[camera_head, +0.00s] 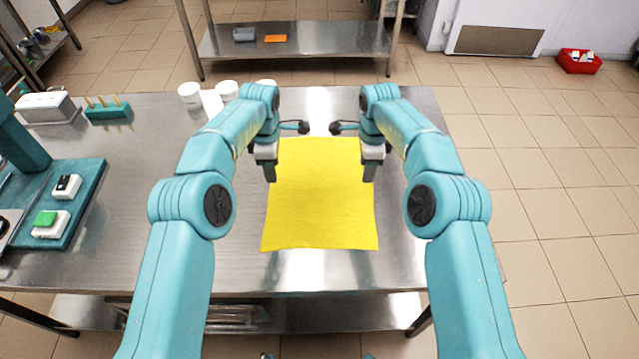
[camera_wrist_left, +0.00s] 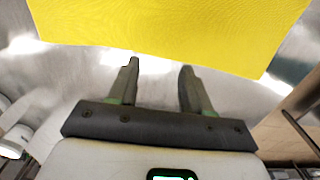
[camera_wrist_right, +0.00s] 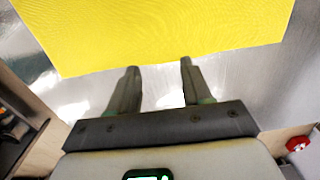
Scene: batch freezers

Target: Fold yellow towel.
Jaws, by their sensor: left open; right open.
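The yellow towel (camera_head: 320,200) lies flat and spread out on the steel table, roughly rectangular. It also shows in the left wrist view (camera_wrist_left: 175,30) and the right wrist view (camera_wrist_right: 160,30). My left gripper (camera_head: 271,178) is by the towel's left edge toward its far end; in its wrist view the fingers (camera_wrist_left: 158,70) are apart and empty, near the towel's edge. My right gripper (camera_head: 368,178) is by the towel's right edge toward its far end; its fingers (camera_wrist_right: 160,68) are apart and empty near the edge. Neither gripper holds the cloth.
The steel table (camera_head: 130,200) is bare on both sides of the towel. White cups (camera_head: 190,95) stand at its back. A teal base with switches (camera_head: 60,205) is at the left, with a teal rack (camera_head: 107,109) behind it. A red bin (camera_head: 579,62) stands on the floor.

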